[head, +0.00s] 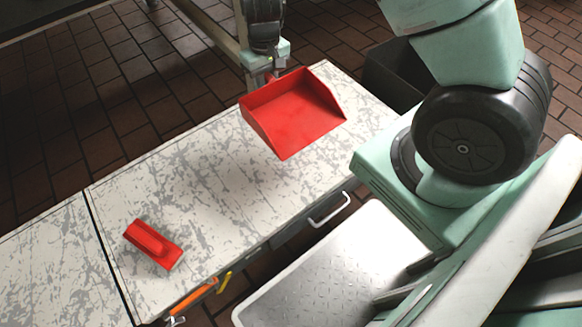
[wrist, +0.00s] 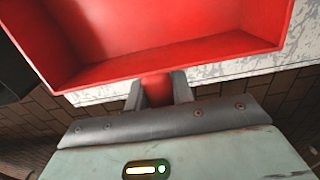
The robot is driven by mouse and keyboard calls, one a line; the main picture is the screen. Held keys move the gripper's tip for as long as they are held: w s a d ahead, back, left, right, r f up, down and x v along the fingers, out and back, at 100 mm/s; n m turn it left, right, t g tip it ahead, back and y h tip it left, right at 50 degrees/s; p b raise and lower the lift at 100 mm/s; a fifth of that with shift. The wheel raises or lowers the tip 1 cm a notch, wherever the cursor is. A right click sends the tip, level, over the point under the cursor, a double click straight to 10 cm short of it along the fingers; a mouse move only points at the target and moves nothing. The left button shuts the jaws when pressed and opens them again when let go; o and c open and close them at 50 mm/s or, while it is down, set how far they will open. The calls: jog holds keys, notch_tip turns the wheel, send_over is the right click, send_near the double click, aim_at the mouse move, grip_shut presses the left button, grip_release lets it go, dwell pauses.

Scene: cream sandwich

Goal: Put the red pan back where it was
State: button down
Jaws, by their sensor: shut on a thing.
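The red pan (head: 293,112) is a dustpan at the far right end of the scratched white-and-grey bench top (head: 190,185). Its open side faces the lower right in the head view, and its handle end is toward my gripper (head: 270,77). In the wrist view the pan (wrist: 170,60) fills the top, and its short red handle sits between the two fingers of my gripper (wrist: 158,90). The gripper is shut on that handle. I cannot tell whether the pan touches the bench or hangs just above it.
A red brush (head: 152,244) lies on the near left part of the bench. A drawer handle (head: 330,209) and orange and yellow tools (head: 195,298) are on the bench's front side. A dark bin (head: 393,75) stands behind the bench's right end. The bench's middle is clear.

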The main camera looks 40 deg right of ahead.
aim_at(267, 100)
jog(key=f+b, duration=0.4)
jog(key=f, duration=0.1)
jog(key=f+b, duration=0.3)
jog(key=f, duration=0.3)
jog(key=w+f+b, duration=0.1)
jog(key=f+b, duration=0.3)
jog(key=f, duration=0.1)
jog(key=shift+a+f+b, duration=0.1)
jog(key=shift+f+b, duration=0.2)
jog(key=shift+f, duration=0.2)
jog(key=c, duration=1.2)
grip_release()
